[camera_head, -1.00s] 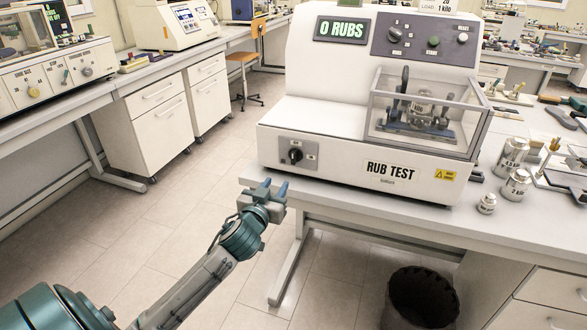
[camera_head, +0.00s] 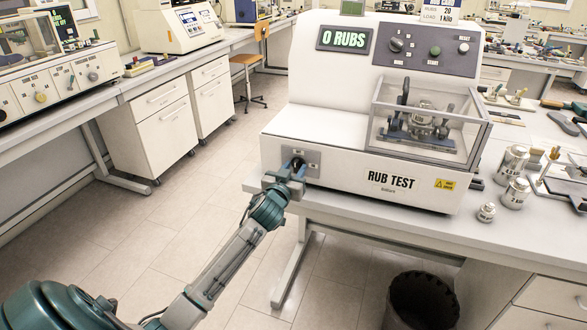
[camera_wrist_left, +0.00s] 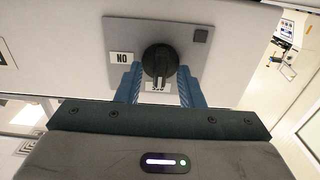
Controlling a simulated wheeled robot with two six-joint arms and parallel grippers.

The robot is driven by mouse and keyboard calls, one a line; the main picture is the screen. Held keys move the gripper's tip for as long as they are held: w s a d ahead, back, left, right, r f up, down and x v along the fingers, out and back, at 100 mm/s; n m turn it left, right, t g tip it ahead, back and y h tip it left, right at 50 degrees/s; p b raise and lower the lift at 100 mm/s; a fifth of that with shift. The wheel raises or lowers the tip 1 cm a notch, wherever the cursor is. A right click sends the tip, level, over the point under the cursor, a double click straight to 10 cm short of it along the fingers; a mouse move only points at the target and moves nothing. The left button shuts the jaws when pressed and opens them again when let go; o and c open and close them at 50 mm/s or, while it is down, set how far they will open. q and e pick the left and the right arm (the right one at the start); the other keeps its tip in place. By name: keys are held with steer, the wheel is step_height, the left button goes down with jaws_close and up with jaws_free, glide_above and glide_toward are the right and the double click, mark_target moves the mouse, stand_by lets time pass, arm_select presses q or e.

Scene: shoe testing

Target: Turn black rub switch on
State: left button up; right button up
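The black rub switch (camera_head: 297,164) is a round knob on a grey plate (camera_head: 314,158) at the lower left front of the white rub test machine (camera_head: 300,122). In the left wrist view the knob (camera_wrist_left: 159,60) stands between my left gripper's two blue fingers (camera_wrist_left: 160,87), one on each side, with narrow gaps showing. The gripper (camera_head: 290,172) is open around it. The knob's ridge runs up and down in the wrist view, toward a partly hidden label (camera_wrist_left: 157,87). An upside-down ON label (camera_wrist_left: 122,58) is left of the knob. My right gripper is not in view.
The machine's display (camera_head: 344,39) reads 0 RUBS. A dark bin (camera_head: 422,300) is on the floor below.

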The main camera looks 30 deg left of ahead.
arm_select(q)
steer(key=c, duration=0.7)
jaws_close()
